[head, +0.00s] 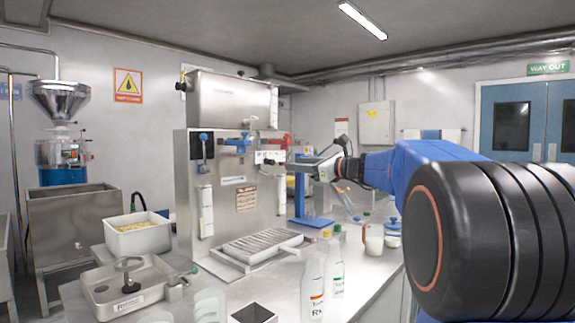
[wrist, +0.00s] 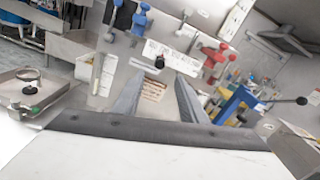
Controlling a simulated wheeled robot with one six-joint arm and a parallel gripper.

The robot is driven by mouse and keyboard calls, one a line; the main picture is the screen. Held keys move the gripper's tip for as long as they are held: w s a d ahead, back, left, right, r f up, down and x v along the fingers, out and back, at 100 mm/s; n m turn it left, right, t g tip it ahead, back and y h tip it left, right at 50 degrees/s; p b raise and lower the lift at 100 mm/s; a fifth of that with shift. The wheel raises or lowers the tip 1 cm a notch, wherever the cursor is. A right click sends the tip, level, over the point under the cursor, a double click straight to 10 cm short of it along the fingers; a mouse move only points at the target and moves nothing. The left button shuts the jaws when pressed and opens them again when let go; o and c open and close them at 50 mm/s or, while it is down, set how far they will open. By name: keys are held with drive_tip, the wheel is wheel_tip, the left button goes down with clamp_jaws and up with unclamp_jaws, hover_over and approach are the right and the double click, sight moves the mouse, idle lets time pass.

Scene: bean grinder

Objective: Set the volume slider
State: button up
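The slider looks to be a white marked plate (head: 262,155) with a small black knob, on the front of the steel machine; in the wrist view the plate (wrist: 183,62) runs at a slant and the black knob (wrist: 160,62) sits toward its left part. My gripper (head: 287,168) reaches in from the right, close to the plate. In the wrist view my gripper (wrist: 161,80) has its two fingers apart with nothing between them, and the knob appears just beyond the fingertips. I cannot tell whether a finger touches it.
A blue valve (head: 237,143) is left of the plate and a red valve (head: 283,141) right of it. A blue-handled lever (head: 203,140) is farther left. Below are a drip grate (head: 262,243), bottles (head: 312,290) and a white tub (head: 138,236) on the counter.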

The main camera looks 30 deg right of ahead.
drive_tip(key=v, duration=0.7)
drive_tip(key=shift+s, duration=0.1)
idle(0.5)
